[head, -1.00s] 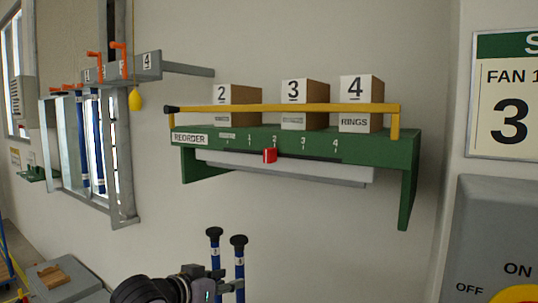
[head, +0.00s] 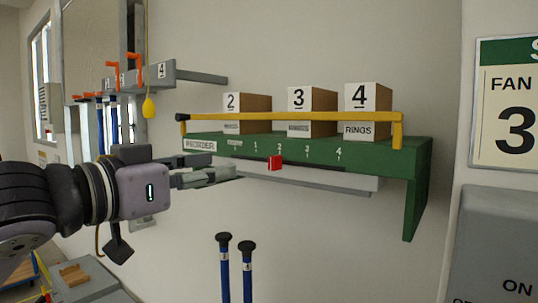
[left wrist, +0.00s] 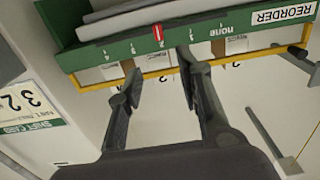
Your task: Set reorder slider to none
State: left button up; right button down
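The red reorder slider (head: 275,162) sits on the front edge of the green shelf (head: 360,152), at the mark 2. The REORDER label (head: 199,146) is at the shelf's left end. The slider also shows in the left wrist view (left wrist: 158,33), where the shelf appears upside down and "none" (left wrist: 218,31) is readable to its right. My left gripper (head: 238,174) is just left of the slider in the head view, near the shelf's lower front. In the left wrist view its two fingers (left wrist: 158,62) are spread, with nothing between them. My right gripper is not in view.
A yellow bar (head: 300,116) runs along the shelf front, before boxes marked 2, 3 (head: 311,110) and 4. Two blue rods (head: 225,268) with black caps stand below. A grey rack (head: 152,75) with orange hooks and a hanging yellow tag (head: 149,107) is at left.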

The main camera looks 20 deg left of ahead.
aim_at(270, 158)
pick_arm(q)
jog(key=p+x, duration=0.4)
jog(key=x, duration=0.9)
jog(key=shift+w, duration=0.2)
jog(key=shift+w+d+p, duration=0.3)
jog(key=shift+w+p, duration=0.05)
jog(key=shift+w, duration=0.15)
jog(key=shift+c, duration=0.5)
jog(key=c, duration=0.7)
jog(key=shift+a, duration=0.1)
